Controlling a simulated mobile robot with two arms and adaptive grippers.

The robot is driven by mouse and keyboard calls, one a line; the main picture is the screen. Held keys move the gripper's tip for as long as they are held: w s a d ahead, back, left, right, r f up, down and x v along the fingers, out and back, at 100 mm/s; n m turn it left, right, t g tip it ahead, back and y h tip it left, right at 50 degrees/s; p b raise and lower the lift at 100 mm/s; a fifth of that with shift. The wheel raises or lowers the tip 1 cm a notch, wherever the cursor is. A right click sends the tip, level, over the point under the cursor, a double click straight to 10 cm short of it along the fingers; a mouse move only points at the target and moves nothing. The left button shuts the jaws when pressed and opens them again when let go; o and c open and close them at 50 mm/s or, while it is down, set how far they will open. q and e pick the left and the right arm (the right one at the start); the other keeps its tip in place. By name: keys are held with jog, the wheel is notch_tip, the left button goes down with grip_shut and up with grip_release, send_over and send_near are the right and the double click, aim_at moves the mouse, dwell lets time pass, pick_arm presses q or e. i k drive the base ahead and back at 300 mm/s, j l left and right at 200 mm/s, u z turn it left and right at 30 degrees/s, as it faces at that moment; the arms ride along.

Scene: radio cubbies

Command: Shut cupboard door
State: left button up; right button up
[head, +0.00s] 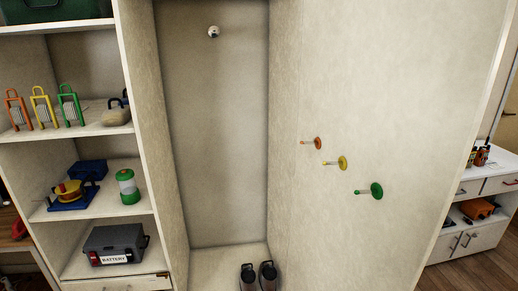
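The tall cupboard (215,140) stands open in the middle of the head view. Its pale interior is visible, with a small white round fitting high on the back wall. The cupboard door (400,90) is swung open to the right and fills much of that side. Three pegs stick out from its visible face: orange (317,143), yellow (341,163) and green (375,190). The door's top and bottom run out of view.
Open shelves (100,205) on the left hold colored reels, a green-and-white lantern (128,187) and a battery box (115,245). A white drawer unit (468,240) stands beyond the door at right.

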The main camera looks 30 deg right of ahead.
aim_at(394, 95)
jog(key=k+l, duration=0.1)
jog(key=l, duration=0.35)
jog(key=k+l+u, duration=0.1)
jog(key=l, duration=0.3)
jog(key=k+l, duration=0.15)
jog(key=l, duration=0.3)
jog(key=k+l+u, duration=0.15)
jog(key=l, duration=0.25)
jog(key=k+l, duration=0.15)
jog(key=l, duration=0.3)
jog(key=i+l, duration=0.1)
jog(key=l, duration=0.3)
jog(key=i+l, duration=0.1)
jog(key=l, duration=0.35)
jog(key=l+u, duration=0.1)
jog(key=l, duration=0.3)
jog(key=i, duration=0.05)
